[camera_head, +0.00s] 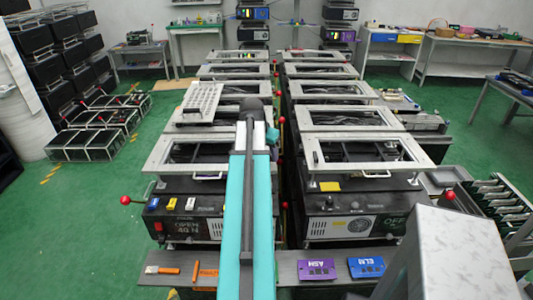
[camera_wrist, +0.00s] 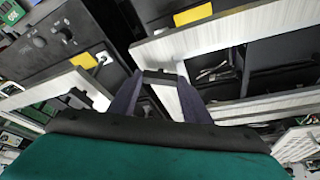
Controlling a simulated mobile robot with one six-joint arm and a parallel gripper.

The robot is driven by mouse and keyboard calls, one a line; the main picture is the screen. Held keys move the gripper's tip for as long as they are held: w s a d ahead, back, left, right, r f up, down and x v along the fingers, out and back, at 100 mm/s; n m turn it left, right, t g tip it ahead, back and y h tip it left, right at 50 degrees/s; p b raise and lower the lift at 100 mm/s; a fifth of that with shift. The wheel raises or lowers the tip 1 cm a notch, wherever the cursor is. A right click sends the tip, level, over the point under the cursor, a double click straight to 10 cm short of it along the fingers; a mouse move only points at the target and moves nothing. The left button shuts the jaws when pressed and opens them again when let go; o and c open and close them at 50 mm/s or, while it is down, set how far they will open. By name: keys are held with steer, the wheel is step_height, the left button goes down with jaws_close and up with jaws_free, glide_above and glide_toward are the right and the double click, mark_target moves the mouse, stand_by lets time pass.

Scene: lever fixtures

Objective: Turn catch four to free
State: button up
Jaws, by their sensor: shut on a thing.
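Two rows of dark fixtures with pale metal frames stand in the head view, the left row (camera_head: 155,157) and the right row (camera_head: 420,152). My teal arm reaches forward over the left row, and its far end (camera_head: 252,106) hides my fingertips there. In the wrist view my gripper (camera_wrist: 160,92) is shut, its two dark fingers on either side of a light grey bar (camera_wrist: 166,98) with a dark end. The bar lies close to a pale metal frame (camera_wrist: 225,38). I cannot read a number on it or tell how far it is turned.
Red ball knobs stick out beside the fixtures, one at the near left (camera_head: 125,200) and one at the right (camera_head: 451,196). A grey shelf (camera_head: 290,268) with purple and blue plates crosses the front. Green floor (camera_head: 100,180) lies open at left.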

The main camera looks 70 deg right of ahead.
steer(key=n+t, duration=0.1)
steer(key=n, duration=0.2)
steer(key=n+t, duration=0.1)
steer(key=n, duration=0.1)
steer(key=shift+s+d+r+n, duration=0.1)
steer(key=shift+s+d+n, duration=0.1)
steer(key=shift+n, duration=0.2)
steer(key=shift+a, duration=0.1)
stand_by(0.3)
steer(key=o, duration=1)
steer(key=shift+o, duration=0.2)
steer(key=shift+s+a+r, duration=0.1)
steer(key=shift+a+r, duration=0.05)
steer(key=shift+r, duration=0.05)
steer(key=b+v, duration=0.2)
steer(key=v, duration=1.1)
steer(key=shift+s+r, duration=0.15)
steer(key=shift+s, duration=0.05)
steer(key=shift+d, duration=0.25)
